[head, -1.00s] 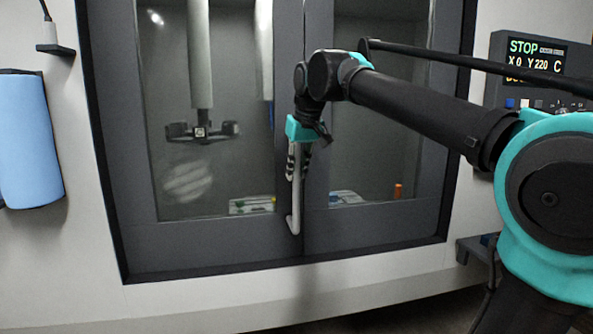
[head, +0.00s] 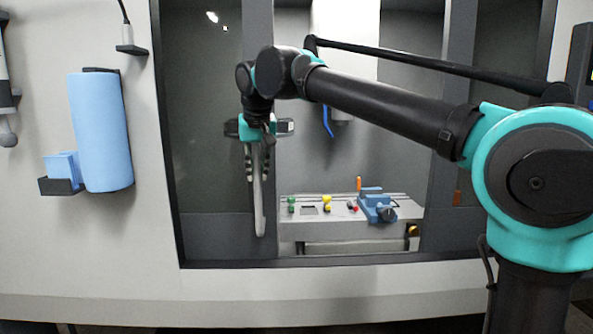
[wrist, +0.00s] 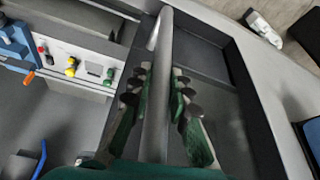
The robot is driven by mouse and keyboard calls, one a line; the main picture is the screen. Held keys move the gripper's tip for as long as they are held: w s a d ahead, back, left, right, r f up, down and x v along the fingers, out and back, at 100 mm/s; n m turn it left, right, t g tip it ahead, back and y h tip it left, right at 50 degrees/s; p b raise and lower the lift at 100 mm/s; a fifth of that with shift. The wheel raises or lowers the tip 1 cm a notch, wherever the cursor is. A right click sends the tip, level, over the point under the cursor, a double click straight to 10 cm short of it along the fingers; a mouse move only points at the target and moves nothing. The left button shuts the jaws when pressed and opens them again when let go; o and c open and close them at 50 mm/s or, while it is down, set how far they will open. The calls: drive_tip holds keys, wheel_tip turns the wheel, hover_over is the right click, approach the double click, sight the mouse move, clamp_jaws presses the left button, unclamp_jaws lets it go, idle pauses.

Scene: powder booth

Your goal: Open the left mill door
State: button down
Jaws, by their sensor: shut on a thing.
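The left mill door (head: 205,165) is a dark grey framed sliding panel with a window. It stands at the left side of the opening, and a wide gap shows the mill's inside to its right. Its long pale handle (head: 259,205) runs upright along the door's right edge. My gripper (head: 257,160) is shut on the handle, with the fingers on both sides of the bar. In the wrist view the handle (wrist: 158,100) passes between the fingers of my gripper (wrist: 160,98). My gripper hides part of the handle's upper length in the head view.
Inside stands a pale table (head: 305,232) with a blue vise (head: 376,206), small coloured pieces and an orange stick. The right door (head: 466,205) is partly behind my arm. A blue roll (head: 101,132) and a small bin (head: 60,185) hang on the left wall.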

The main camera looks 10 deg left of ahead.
drive_tip(key=s+a, duration=0.2)
drive_tip(key=a, duration=0.7)
drive_tip(key=s+a, duration=0.3)
drive_tip(key=a, duration=0.7)
drive_tip(key=shift+s, duration=0.3)
drive_tip(key=c, duration=1.4)
unclamp_jaws()
drive_tip(key=shift+r, duration=0.1)
drive_tip(key=shift+v, duration=3.65)
